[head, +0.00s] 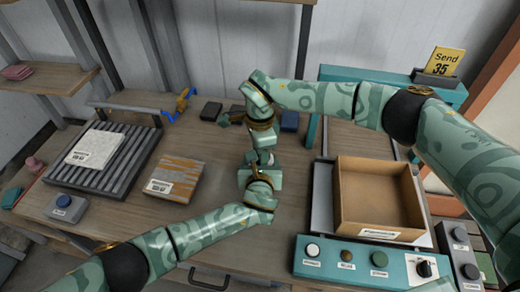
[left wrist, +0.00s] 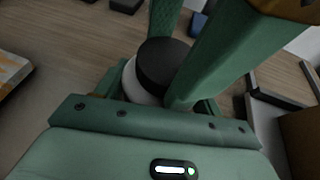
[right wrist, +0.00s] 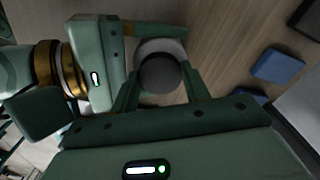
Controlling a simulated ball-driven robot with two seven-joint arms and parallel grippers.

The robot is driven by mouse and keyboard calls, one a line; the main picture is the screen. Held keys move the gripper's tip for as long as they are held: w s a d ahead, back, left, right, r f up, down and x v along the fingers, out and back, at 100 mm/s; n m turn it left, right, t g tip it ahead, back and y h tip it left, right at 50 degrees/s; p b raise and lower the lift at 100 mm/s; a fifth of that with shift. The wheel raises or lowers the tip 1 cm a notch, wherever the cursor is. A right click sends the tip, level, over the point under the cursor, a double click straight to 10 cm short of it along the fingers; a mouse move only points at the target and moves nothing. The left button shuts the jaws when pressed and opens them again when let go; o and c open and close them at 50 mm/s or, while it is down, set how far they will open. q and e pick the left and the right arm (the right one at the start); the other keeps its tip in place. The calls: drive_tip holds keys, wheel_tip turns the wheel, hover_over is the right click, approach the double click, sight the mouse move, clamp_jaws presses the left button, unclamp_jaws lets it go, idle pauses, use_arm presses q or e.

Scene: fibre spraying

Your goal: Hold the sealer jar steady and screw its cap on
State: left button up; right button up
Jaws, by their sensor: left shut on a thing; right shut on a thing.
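The sealer jar (left wrist: 131,82) is a pale round jar under a black cap (left wrist: 165,62). My left gripper (head: 247,178) is shut on the jar from the side, low down. My right gripper (head: 264,157) comes from above and is shut on the cap, its two fingers on either side. The cap meets the jar's top; I cannot tell how far it is threaded. In the head view the grippers hide the jar and cap.
An open cardboard box (head: 380,195) stands right, behind a teal button panel (head: 350,262). A brown-and-white labelled package (head: 174,180) lies left of the grippers, near a roller rack (head: 122,165) with a white parcel (head: 94,149). Small dark and blue blocks (head: 289,121) lie behind.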

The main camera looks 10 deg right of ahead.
use_arm(q)
drive_tip(key=shift+s+d, duration=0.15)
use_arm(e)
drive_tip(key=shift+w, duration=0.15)
drive_tip(key=o, duration=1)
drive_tip(key=shift+c, duration=0.2)
drive_tip(key=shift+o, duration=0.6)
use_arm(q)
drive_tip(key=shift+a, duration=0.2)
use_arm(e)
drive_tip(key=shift+s, duration=0.25)
use_arm(q)
drive_tip(key=shift+w, duration=0.2)
use_arm(e)
drive_tip(key=shift+r, duration=0.1)
